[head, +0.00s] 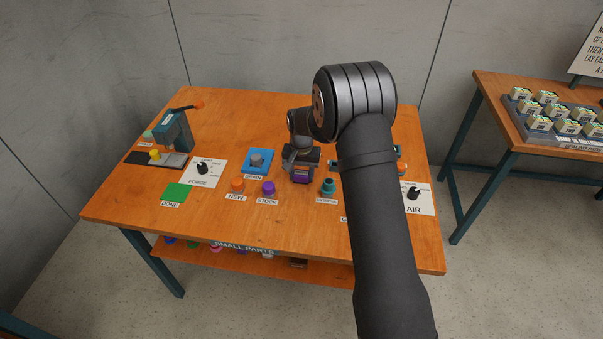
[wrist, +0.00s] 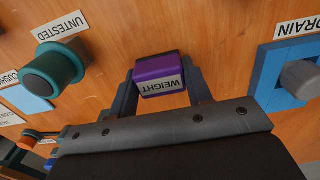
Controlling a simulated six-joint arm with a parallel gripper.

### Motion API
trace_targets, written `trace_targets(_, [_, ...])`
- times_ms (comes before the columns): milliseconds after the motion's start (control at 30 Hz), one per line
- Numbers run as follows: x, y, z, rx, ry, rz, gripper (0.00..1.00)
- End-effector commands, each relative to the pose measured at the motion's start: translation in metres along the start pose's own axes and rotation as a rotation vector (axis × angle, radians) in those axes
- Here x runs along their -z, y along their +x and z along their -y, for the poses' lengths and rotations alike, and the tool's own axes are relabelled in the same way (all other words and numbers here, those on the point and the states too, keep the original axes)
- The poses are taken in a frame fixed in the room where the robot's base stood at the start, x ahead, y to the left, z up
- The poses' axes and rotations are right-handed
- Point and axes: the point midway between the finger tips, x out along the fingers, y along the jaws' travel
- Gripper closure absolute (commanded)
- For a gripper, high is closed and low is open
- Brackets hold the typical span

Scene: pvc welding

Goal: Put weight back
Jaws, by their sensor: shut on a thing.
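The weight (wrist: 157,66) is a purple block with a pale "WEIGHT" label, upside down in the wrist view. My gripper (wrist: 160,82) is shut on it, with one dark finger on each side. In the head view the purple weight (head: 300,174) shows below my gripper (head: 302,160), over the middle of the table between the drain and untested labels. I cannot tell whether its underside touches the wood.
The drain block (head: 255,168) is left of my gripper, with orange new (head: 237,185) and purple stock (head: 268,187) pieces nearer. The teal untested piece (head: 328,186) is on the right. A press (head: 175,132), force dial (head: 203,168) and green mat (head: 178,194) stand left. My arm hides part of the right side.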

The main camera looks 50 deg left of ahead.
Motion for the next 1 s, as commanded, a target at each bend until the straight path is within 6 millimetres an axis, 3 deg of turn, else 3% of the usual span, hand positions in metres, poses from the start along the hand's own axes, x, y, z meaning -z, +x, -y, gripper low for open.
trace_targets(300, [0.001, 0.002, 0.000, 0.001, 0.000, -0.002, 0.96])
trace_targets(333, [0.000, 0.002, 0.000, 0.000, 0.000, -0.001, 0.49])
trace_targets(400, [0.000, 0.002, 0.000, 0.000, 0.000, -0.001, 0.35])
trace_targets(433, [0.000, 0.002, 0.000, 0.000, 0.000, -0.001, 0.33])
trace_targets(767, [0.001, -0.002, 0.000, 0.001, 0.000, -0.002, 0.33])
trace_targets(1000, [0.001, -0.041, 0.000, 0.002, 0.000, -0.005, 0.33])
